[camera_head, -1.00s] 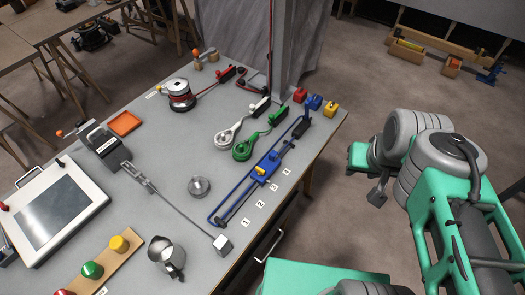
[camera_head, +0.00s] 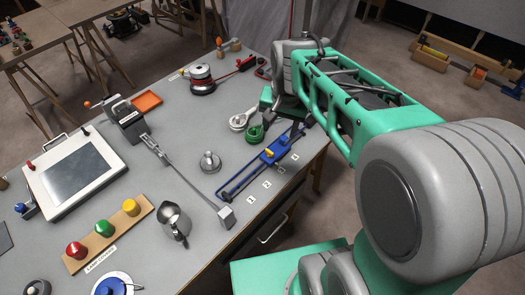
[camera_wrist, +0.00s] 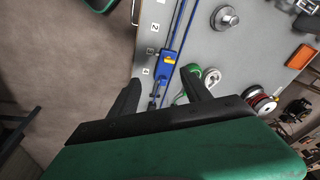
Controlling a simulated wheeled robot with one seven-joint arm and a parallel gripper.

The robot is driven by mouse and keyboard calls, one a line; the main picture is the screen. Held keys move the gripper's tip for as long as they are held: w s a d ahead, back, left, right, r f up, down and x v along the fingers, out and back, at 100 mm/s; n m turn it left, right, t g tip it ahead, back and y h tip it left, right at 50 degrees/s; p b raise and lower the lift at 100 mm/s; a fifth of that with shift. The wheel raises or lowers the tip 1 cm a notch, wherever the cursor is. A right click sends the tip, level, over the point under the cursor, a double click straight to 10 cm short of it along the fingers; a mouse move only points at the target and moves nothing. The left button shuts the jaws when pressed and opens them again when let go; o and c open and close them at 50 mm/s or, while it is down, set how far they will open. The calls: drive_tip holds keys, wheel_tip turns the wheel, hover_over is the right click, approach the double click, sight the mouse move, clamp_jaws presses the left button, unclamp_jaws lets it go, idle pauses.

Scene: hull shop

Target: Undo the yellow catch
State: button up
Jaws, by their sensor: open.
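The yellow catch (camera_head: 268,153) is a small yellow piece on the blue carriage (camera_head: 275,151) of a blue rail frame (camera_head: 237,180) on the bench. In the wrist view the yellow catch (camera_wrist: 151,50) shows at one end of the blue carriage (camera_wrist: 166,63). My gripper (camera_wrist: 161,77) is open and empty, its dark fingers spread to either side of the rail, with the catch beyond the fingertips. In the head view my gripper (camera_head: 276,127) hangs over the far end of the rail.
A green-handled piece (camera_head: 254,133) and a white one (camera_head: 240,121) lie left of my gripper. Numbered labels line the bench edge.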

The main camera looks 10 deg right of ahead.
sight(270, 151)
drive_tip(key=w+f+m, duration=0.1)
drive_tip(key=w+f, duration=0.2)
drive_tip(key=f, duration=0.1)
drive_tip(key=w+f+m+g, duration=0.1)
drive_tip(key=w+f+m, duration=0.1)
drive_tip(key=w+f, duration=0.1)
drive_tip(key=w+f+m+g, duration=0.1)
drive_tip(key=w+f+m, duration=0.1)
drive_tip(key=f, duration=0.4)
drive_tip(key=shift+w+a, duration=0.25)
drive_tip(key=shift+w, duration=0.15)
wheel_tip(270, 151, down, 8)
drive_tip(key=shift+r+p, duration=0.2)
drive_tip(key=shift+p, duration=0.45)
drive_tip(key=shift+c, duration=0.6)
clamp_jaws()
